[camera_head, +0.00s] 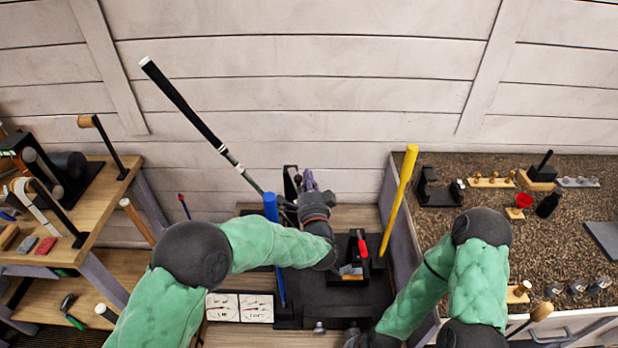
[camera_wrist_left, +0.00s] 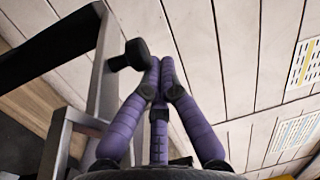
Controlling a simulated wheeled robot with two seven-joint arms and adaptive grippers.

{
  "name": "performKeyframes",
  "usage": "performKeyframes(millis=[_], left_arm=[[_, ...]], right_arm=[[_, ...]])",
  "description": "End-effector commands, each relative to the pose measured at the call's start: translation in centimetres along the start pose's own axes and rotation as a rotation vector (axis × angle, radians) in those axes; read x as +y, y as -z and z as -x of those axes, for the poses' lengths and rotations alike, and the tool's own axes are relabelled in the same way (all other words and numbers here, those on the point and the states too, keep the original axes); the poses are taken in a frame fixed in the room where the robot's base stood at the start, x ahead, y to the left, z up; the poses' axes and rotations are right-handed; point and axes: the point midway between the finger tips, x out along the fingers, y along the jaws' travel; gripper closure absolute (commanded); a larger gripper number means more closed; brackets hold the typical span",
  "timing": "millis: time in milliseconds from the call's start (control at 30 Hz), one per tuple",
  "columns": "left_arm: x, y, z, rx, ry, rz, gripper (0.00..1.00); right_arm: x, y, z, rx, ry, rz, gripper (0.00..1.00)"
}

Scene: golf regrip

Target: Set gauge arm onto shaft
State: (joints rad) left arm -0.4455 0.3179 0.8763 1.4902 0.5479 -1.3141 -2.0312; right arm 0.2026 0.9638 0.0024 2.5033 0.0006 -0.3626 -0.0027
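The golf club leans up to the left in the head view, with its black grip (camera_head: 185,108) at the top and its thin shaft (camera_head: 247,177) running down toward the bending machine (camera_head: 345,292). The club's lower end is hidden near my left wrist. A dark upright part (camera_head: 290,180), perhaps the gauge arm, stands just left of my left gripper (camera_head: 309,182). In the left wrist view, the purple fingers (camera_wrist_left: 157,72) come together at their tips. A black knob (camera_wrist_left: 137,51) on a grey frame (camera_wrist_left: 103,70) is right beside them; contact is unclear. My right gripper is not visible beyond my dark right wrist.
A blue post (camera_head: 271,208) and a yellow-handled bar (camera_head: 403,185) stand on either side of the machine. Shelves (camera_head: 90,215) with tools are at left, a cork-topped bench (camera_head: 460,165) at right. The wall is behind.

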Motion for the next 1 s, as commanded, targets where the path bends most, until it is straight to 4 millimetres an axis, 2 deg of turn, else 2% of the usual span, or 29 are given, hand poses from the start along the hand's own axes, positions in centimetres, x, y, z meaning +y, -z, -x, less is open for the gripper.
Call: performKeyframes(millis=[167, 400, 767, 867, 1000], left_arm=[[-0.4, -1.1, 0.3, -0.003, -0.001, -0.002, 1.0], [-0.7, -3.6, 0.9, -0.003, 0.0, 0.0, 1.0], [-0.7, -3.7, 0.9, -0.007, 0.0, 0.0, 1.0], [-1.6, -3.6, 0.8, -0.007, 0.003, 0.001, 1.0], [-3.9, -3.2, 0.5, -0.005, 0.007, 0.003, 1.0]], right_arm=[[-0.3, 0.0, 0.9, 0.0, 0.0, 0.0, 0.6], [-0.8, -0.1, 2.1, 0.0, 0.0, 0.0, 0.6], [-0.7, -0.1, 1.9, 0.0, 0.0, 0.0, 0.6], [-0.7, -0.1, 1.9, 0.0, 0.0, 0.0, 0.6], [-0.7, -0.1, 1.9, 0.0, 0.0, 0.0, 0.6]])
